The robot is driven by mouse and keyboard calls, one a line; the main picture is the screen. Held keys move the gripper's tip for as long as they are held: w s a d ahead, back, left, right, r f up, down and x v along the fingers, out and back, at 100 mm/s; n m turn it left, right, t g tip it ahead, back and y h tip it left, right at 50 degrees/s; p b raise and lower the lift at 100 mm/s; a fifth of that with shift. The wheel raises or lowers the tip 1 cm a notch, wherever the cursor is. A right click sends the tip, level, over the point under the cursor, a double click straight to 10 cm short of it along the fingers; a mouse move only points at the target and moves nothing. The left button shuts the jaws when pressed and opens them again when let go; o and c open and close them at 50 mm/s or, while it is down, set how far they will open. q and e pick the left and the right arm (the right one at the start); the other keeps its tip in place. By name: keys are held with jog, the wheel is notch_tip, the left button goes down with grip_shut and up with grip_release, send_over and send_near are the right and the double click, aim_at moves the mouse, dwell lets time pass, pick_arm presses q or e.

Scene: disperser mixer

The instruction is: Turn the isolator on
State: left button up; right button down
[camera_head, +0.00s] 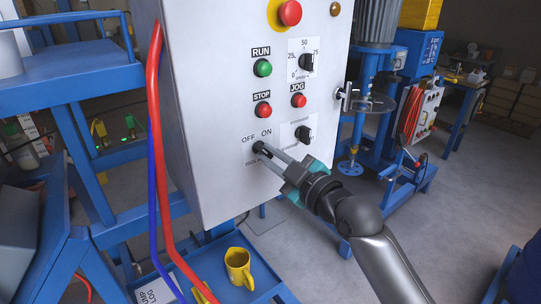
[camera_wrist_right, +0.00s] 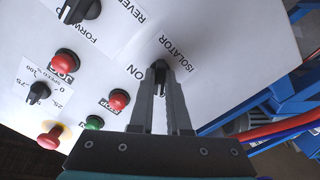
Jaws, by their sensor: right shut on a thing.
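The isolator (camera_head: 258,146) is a small black rotary knob low on the grey control panel, below the OFF and ON labels. In the right wrist view the isolator (camera_wrist_right: 161,66) shows at the fingertips, beside the ISOLATOR label. My right gripper (camera_head: 266,151) comes in from the lower right with its fingers closed on the knob. In the right wrist view the gripper (camera_wrist_right: 160,76) has both fingers around it. The fingers partly hide the knob and the OFF label in the wrist view, so I cannot tell which way the knob points. My left gripper is not in view.
The control panel (camera_head: 215,105) also carries a green RUN button (camera_head: 263,67), a red STOP button (camera_head: 263,110), a red JOG button (camera_head: 298,100) and black selector knobs. A red hose (camera_head: 156,130) hangs at its left edge. A yellow mug (camera_head: 238,266) stands below on a blue tray.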

jog(key=m+p, duration=0.3)
jog(key=shift+r, duration=0.1)
jog(key=m+p, duration=0.2)
jog(key=m, duration=0.2)
jog(key=shift+p, duration=0.4)
jog(key=m+p, duration=0.2)
jog(key=m, duration=0.2)
jog(key=shift+m, duration=0.3)
jog(key=m+p, duration=0.1)
jog(key=m, duration=0.3)
jog(key=shift+a+m, duration=0.1)
jog(key=shift+m, duration=0.2)
jog(key=c, duration=0.9)
grip_release()
